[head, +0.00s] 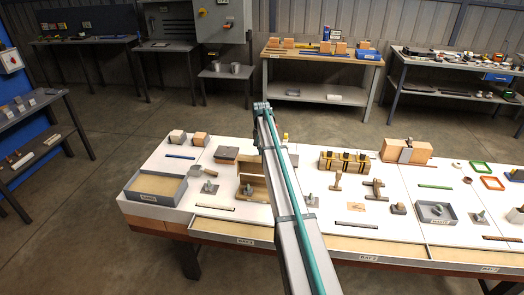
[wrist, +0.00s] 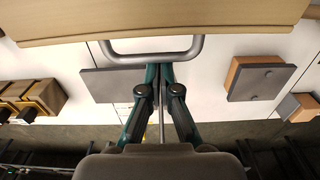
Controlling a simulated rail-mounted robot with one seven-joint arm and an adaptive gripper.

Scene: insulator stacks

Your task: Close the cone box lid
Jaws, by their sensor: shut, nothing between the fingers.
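In the wrist view a light wooden panel (wrist: 205,22) with a grey bar handle (wrist: 196,48) spans the top; it looks like the cone box lid. My gripper (wrist: 160,70) is shut and empty, with its fingertips at the handle's crossbar. I cannot tell whether they touch it. In the head view a wooden box (head: 254,190) with a raised wooden panel (head: 248,168) stands on the white table, partly hidden by my arm. My gripper is hidden there behind the arm. No cones can be made out.
A flat grey plate (wrist: 112,85) and a wooden block with a grey top (wrist: 262,78) lie beside my fingers. Wooden blocks with yellow-black clamps (head: 345,161) stand right of my arm. A grey tray (head: 155,187) is at the table's left end.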

